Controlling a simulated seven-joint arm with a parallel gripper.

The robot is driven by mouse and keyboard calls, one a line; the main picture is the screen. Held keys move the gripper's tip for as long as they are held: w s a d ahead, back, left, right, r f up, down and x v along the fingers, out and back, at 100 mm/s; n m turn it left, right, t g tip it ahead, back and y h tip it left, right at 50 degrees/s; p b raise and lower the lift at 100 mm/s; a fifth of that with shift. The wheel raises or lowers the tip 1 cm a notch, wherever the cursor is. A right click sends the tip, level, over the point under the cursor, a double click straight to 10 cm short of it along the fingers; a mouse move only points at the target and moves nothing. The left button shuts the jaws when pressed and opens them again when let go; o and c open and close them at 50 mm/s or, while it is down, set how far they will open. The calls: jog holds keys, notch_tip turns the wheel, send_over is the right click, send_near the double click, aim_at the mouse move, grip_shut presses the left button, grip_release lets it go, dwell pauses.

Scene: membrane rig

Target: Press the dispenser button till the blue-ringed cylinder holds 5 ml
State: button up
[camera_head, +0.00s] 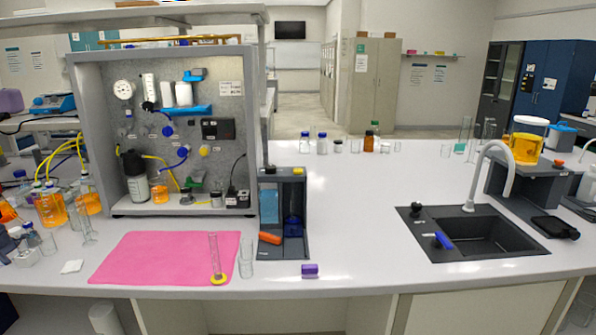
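A dark grey dispenser-like unit (296,181) stands on the bench right of the framed rig. It has a light blue panel or tank (268,206) on its left and a small yellow spot, possibly a button (298,171), on top. A dark blue round shape, possibly the blue-ringed cylinder's base (293,226), sits in its right bay; the glass and any liquid level cannot be made out. A clear cylinder with a yellow base (217,279) stands upright on the pink mat (130,262). My gripper is not in view.
An orange object (270,238) lies at the unit's front, and a purple block (310,270) lies near the bench edge. A clear beaker (247,262) stands beside the mat. A sink (490,236) and a yellow-filled jar (526,146) are at right. The bench middle is clear.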

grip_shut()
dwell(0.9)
